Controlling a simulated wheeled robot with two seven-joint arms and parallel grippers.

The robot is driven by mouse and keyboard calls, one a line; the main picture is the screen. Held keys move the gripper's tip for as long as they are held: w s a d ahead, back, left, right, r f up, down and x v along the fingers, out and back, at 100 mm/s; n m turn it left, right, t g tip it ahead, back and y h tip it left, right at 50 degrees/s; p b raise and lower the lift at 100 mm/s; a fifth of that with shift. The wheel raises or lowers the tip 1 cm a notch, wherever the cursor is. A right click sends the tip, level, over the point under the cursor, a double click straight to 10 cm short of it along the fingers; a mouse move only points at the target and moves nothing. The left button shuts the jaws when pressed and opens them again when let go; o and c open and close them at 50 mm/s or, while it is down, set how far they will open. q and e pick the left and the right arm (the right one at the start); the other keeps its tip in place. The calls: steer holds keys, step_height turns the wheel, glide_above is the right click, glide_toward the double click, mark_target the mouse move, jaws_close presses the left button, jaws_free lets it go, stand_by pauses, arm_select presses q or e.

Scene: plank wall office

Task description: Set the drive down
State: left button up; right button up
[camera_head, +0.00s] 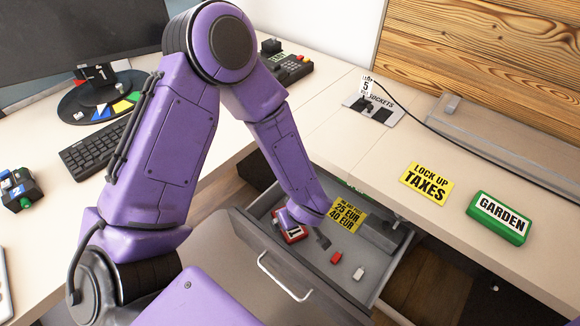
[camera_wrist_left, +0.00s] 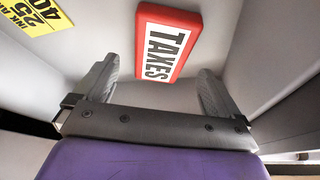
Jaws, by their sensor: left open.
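A red drive with a white label (camera_wrist_left: 166,44) reading TAXES lies on the grey floor of the open drawer (camera_head: 380,290). In the head view the drive (camera_head: 290,236) is partly hidden by my left gripper (camera_head: 308,236). My left gripper reaches down into the drawer. In the left wrist view its two fingers (camera_wrist_left: 160,82) stand wide apart, with the drive just beyond and between them, and nothing is clamped. A green drive (camera_head: 498,219) labelled GARDEN lies on the desk at the right. My right gripper is out of view.
A yellow price note (camera_head: 347,215) and small red (camera_head: 336,257) and white (camera_head: 359,274) pieces lie in the drawer. A yellow note (camera_head: 427,184) reads LOCK UP TAXES. A socket plate (camera_head: 380,116) with a cable is behind. Keyboard (camera_head: 92,148) and monitor stand left.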

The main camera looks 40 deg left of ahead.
arm_select(q)
steer(key=p+v, duration=0.2)
steer(key=v, duration=0.6)
steer(key=shift+r, duration=0.2)
steer(key=shift+d+r, duration=0.1)
